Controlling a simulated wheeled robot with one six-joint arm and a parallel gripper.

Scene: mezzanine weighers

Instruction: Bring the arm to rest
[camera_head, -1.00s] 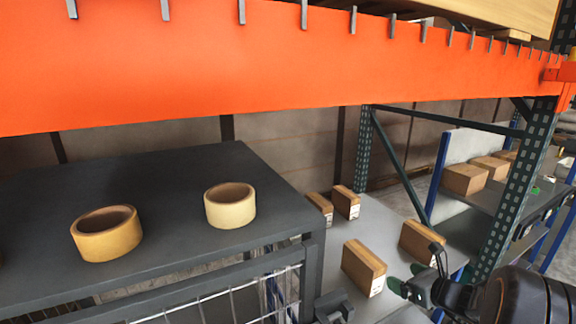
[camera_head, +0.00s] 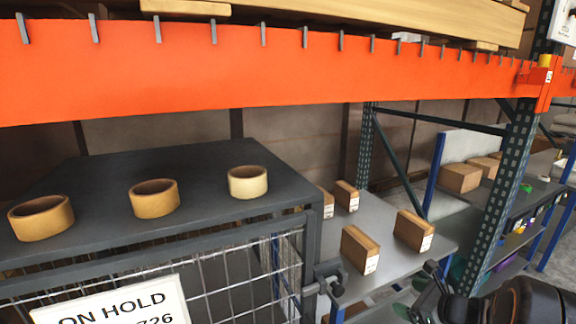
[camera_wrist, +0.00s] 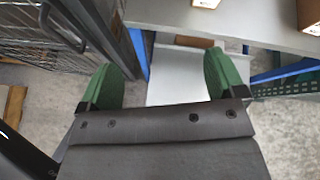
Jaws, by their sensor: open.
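My gripper (camera_wrist: 163,86) shows in the wrist view with its two green fingers wide apart. Nothing is between the fingers; a pale surface and the concrete floor show beyond them. In the head view my arm is at the lower right corner, and part of my gripper shows there beside the dark arm link. The gripper is below and in front of the grey table (camera_head: 392,212), apart from the boxes on it.
A dark cage top (camera_head: 100,175) holds three tape rolls (camera_head: 154,198). Several brown boxes (camera_head: 360,249) stand on the grey table. An orange rack beam (camera_head: 250,85) crosses above. A blue-and-grey rack upright (camera_head: 508,185) stands at the right.

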